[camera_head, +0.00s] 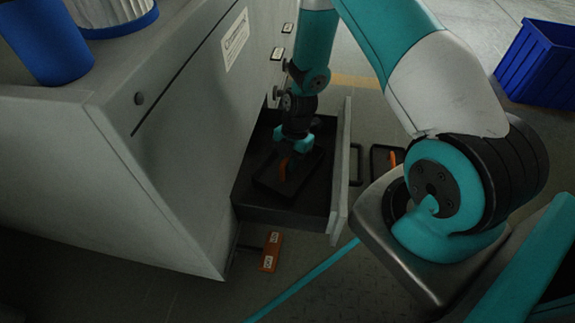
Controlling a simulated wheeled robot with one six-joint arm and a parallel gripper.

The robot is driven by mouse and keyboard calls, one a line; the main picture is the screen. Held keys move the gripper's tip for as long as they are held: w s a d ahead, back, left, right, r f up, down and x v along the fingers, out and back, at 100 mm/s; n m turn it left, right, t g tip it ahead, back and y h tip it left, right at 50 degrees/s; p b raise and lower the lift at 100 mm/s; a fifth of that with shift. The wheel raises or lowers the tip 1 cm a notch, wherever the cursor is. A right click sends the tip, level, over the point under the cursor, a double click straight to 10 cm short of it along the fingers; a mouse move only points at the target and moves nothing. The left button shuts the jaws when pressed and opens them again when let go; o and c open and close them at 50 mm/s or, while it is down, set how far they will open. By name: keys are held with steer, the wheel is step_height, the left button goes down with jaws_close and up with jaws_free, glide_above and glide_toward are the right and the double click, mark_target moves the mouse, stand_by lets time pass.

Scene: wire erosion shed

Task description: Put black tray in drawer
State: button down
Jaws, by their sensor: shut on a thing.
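The drawer (341,178) of the grey cabinet is pulled open, its pale front panel standing out to the right. A flat black tray (276,187) is inside it, dark against the dark drawer floor. My gripper (287,158) reaches straight down into the drawer and is shut on the black tray. The exact grasp point is hard to see. I cannot tell whether the tray rests on the drawer bottom or hangs just above it.
The grey cabinet (170,150) fills the left, with blue containers (52,45) on top. An orange labelled block (271,251) lies on the floor below the drawer. Dark frames (373,160) lie right of the drawer front. A blue crate (540,62) stands at the upper right.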

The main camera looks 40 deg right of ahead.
steer(key=shift+r, duration=0.15)
steer(key=c, duration=1.1)
jaws_free()
steer(key=p+v, duration=0.7)
steer(key=v, duration=0.4)
steer(key=shift+r, duration=0.4)
steer(key=s+a+r+m+t, duration=0.1)
steer(key=a+r+m, duration=0.3)
steer(key=r, duration=0.5)
steer(key=s+a+r+m, duration=0.1)
steer(key=a+r+m, duration=0.1)
steer(key=a+r, duration=0.55)
steer(key=s+a+r+m, duration=0.3)
steer(key=s+r+m, duration=0.1)
steer(key=s+r, duration=0.3)
steer(key=s+a+r+m+y, duration=0.1)
steer(key=s+a+r+m, duration=0.3)
steer(key=s+r, duration=0.4)
steer(key=shift+s+m, duration=0.7)
steer(key=shift+s, duration=0.2)
steer(key=shift+r, duration=0.15)
